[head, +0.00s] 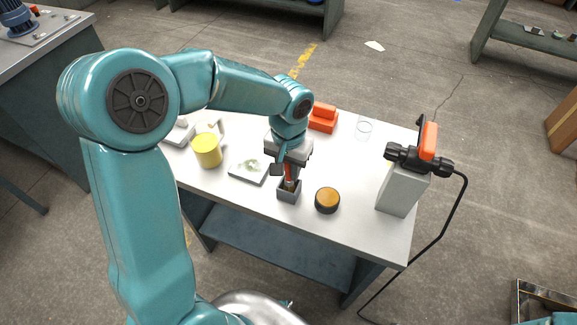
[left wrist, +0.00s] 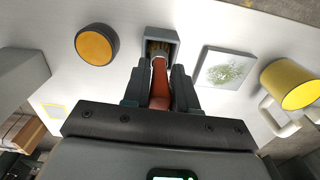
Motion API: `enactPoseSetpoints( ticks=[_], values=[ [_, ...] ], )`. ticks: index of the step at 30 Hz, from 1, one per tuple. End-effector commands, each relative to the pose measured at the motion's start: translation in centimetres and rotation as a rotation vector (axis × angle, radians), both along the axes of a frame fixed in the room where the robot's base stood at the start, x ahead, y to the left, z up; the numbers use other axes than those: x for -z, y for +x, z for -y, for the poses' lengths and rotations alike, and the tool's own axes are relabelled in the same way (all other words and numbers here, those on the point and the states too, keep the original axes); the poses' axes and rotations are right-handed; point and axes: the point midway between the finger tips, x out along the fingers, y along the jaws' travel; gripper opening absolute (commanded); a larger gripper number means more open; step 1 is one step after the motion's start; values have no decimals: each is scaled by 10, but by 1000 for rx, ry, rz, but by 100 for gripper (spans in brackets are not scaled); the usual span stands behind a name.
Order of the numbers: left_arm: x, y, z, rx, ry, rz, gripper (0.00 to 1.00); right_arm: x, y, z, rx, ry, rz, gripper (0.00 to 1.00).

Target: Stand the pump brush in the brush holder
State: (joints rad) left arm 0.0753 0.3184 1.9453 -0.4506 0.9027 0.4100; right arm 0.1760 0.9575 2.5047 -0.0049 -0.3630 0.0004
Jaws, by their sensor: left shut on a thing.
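The pump brush has a red-orange handle (left wrist: 160,88) and tan bristles (left wrist: 159,48). The brush holder (head: 289,195) is a small dark grey open box on the table, and it also shows in the left wrist view (left wrist: 174,42). My left gripper (head: 287,172) is above the holder and shut on the brush handle (head: 289,171), with a finger on each side in the left wrist view (left wrist: 160,92). The brush points down, with its bristle end at the holder's opening and appearing inside it. How deep it sits is hidden. My right gripper is not in view.
On the table (head: 345,228), an orange-topped black round tub (head: 327,200) stands right of the holder. A dish with green specks (head: 249,168) and a yellow mug (head: 207,150) are left. An orange block (head: 323,118) lies behind. A grey stand (head: 402,188) bears a corded tool (head: 428,150).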

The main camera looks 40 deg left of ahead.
Motion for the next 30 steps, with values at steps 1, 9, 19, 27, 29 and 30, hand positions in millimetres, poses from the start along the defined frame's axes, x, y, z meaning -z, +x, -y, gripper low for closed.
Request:
enactPoseSetpoints(
  ticks=[1, 9, 19, 27, 29, 30],
  values=[
    [3, 0, 0, 0, 0, 0, 0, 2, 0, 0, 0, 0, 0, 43],
    [2, 0, 0, 0, 0, 0, 57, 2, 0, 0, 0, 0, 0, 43],
    [-14, 1, 0, 0, 1, 6, 57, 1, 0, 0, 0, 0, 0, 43],
    [-83, 1, 0, 0, -1, 7, 57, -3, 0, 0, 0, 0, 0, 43],
    [-99, 1, 0, 0, 0, 7, 57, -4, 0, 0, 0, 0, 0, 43],
    [-109, 1, 0, 0, 0, 6, 57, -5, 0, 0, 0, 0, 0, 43]
  ],
)
